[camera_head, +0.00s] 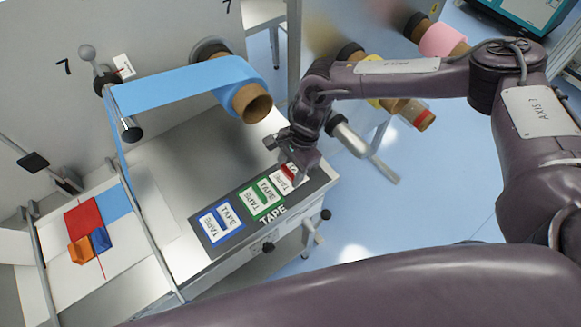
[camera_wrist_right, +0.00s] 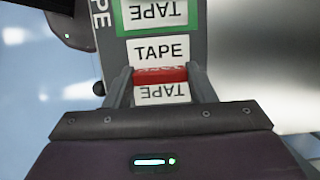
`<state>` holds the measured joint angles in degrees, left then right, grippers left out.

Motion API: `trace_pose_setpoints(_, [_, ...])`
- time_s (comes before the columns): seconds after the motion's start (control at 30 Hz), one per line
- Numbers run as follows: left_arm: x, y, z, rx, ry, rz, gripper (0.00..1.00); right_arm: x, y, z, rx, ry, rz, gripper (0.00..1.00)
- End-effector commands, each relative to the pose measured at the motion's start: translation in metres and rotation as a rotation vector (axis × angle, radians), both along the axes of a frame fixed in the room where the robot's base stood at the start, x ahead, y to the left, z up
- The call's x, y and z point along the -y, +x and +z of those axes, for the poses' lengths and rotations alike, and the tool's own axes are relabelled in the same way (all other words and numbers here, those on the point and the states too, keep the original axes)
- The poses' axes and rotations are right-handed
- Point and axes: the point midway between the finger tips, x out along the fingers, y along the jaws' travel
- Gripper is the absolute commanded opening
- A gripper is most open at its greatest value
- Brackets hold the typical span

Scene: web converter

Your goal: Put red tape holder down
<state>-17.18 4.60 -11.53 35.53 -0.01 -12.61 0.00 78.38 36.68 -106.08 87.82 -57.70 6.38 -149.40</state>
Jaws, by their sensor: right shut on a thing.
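My right gripper (camera_head: 292,160) is shut on the red tape holder (camera_head: 289,171) at the far right end of the dark grey tape tray (camera_head: 207,243). In the right wrist view, my right gripper (camera_wrist_right: 161,76) has its two fingers on either side of the red holder (camera_wrist_right: 160,75). White TAPE labels show above and below its red part. I cannot tell whether the holder rests on the tray or hangs just above it. A green tape holder (camera_head: 262,198) and a blue tape holder (camera_head: 221,222) lie in the tray beside it. My left gripper is out of view.
The tray lies at the front right edge of the grey table (camera_head: 185,150). A blue roll (camera_head: 240,78) feeds a blue web above the table. Red, orange and blue pieces (camera_head: 84,218) lie on the white sheet at left. Other rolls (camera_head: 443,40) stand behind my right arm.

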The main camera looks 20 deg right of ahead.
Motion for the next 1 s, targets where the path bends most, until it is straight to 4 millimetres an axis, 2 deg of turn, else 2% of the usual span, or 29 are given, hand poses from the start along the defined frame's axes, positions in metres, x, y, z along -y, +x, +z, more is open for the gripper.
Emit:
trace_pose_setpoints(0.03, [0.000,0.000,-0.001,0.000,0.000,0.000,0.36,0.002,-0.002,-0.003,-0.006,-0.005,0.000,0.21])
trace_pose_setpoints(0.07, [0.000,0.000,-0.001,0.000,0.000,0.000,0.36,0.002,-0.002,-0.003,-0.007,-0.006,0.000,0.51])
trace_pose_setpoints(0.3, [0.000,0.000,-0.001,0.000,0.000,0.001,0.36,0.002,-0.002,-0.002,-0.005,-0.004,0.000,0.83])
trace_pose_setpoints(0.67, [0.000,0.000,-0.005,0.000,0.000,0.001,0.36,0.003,0.000,0.004,-0.002,-0.003,-0.001,0.84])
trace_pose_setpoints(0.77, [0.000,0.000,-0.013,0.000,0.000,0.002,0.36,0.007,0.002,0.016,0.001,-0.002,-0.001,0.84])
trace_pose_setpoints(1.0, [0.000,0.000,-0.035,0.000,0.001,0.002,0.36,0.022,0.008,0.065,0.003,-0.002,-0.002,0.84])
